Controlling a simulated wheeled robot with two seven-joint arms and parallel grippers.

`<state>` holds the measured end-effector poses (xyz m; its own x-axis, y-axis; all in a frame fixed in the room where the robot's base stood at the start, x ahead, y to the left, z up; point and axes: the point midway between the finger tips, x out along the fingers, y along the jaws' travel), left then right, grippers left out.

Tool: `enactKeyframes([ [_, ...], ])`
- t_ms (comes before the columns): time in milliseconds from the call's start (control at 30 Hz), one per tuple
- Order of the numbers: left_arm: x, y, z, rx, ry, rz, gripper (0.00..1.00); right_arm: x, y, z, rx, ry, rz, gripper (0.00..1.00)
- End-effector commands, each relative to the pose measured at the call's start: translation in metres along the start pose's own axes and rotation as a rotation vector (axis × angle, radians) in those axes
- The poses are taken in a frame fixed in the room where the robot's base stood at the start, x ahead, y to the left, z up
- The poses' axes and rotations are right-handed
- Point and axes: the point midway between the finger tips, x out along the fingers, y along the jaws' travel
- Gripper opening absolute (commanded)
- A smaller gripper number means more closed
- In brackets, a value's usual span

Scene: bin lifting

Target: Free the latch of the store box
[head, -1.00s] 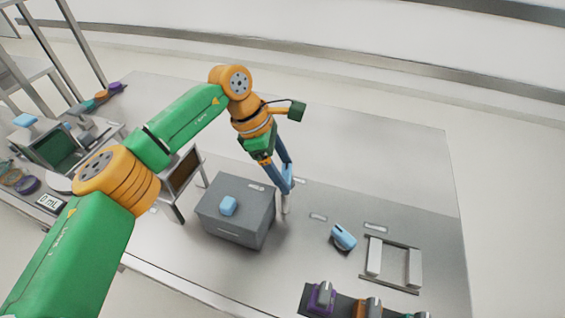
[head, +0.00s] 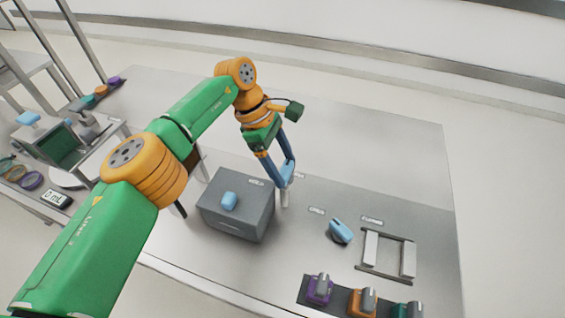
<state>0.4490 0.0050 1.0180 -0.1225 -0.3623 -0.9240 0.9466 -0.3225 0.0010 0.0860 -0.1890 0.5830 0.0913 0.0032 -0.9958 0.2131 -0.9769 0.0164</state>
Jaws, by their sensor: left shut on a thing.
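The store box (head: 236,224) is a grey closed box on the bench, with a light-blue knob (head: 229,201) on its lid. My left gripper (head: 286,181) points down just beyond the box's right side. Its dark-blue fingers are shut on a small light-blue piece (head: 288,171), which has a pale upright part (head: 284,198) below it. Whether this piece is the latch or is joined to the box, I cannot tell. My right gripper is not in view.
A loose light-blue piece (head: 340,232) lies right of the box, beside a grey frame (head: 363,251). A dark rack (head: 338,299) with several coloured items is at the front. Equipment and a small display (head: 56,199) stand at left. The bench behind the gripper is clear.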

Motion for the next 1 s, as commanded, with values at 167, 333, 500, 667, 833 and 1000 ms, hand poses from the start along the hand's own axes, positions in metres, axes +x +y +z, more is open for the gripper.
enactKeyframes([
  [167, 0.0, 0.0, 0.0, 0.003, 0.0, 0.0, 1.0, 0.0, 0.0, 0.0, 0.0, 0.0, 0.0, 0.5],
  [333, 0.0, 0.0, 0.0, 0.001, 0.0, 0.0, 1.0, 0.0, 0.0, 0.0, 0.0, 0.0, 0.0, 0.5],
  [500, -0.021, 0.001, 0.0, 0.001, 0.0, 0.004, 1.0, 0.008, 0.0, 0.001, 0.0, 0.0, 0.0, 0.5],
  [667, -0.065, 0.0, 0.004, -0.001, -0.001, 0.0, 1.0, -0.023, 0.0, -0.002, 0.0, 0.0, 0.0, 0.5],
  [833, -0.073, 0.0, 0.002, 0.002, 0.0, -0.001, 1.0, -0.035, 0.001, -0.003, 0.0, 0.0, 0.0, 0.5],
  [1000, -0.071, 0.0, 0.0, 0.003, 0.0, -0.001, 1.0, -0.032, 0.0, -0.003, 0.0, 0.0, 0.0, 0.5],
])
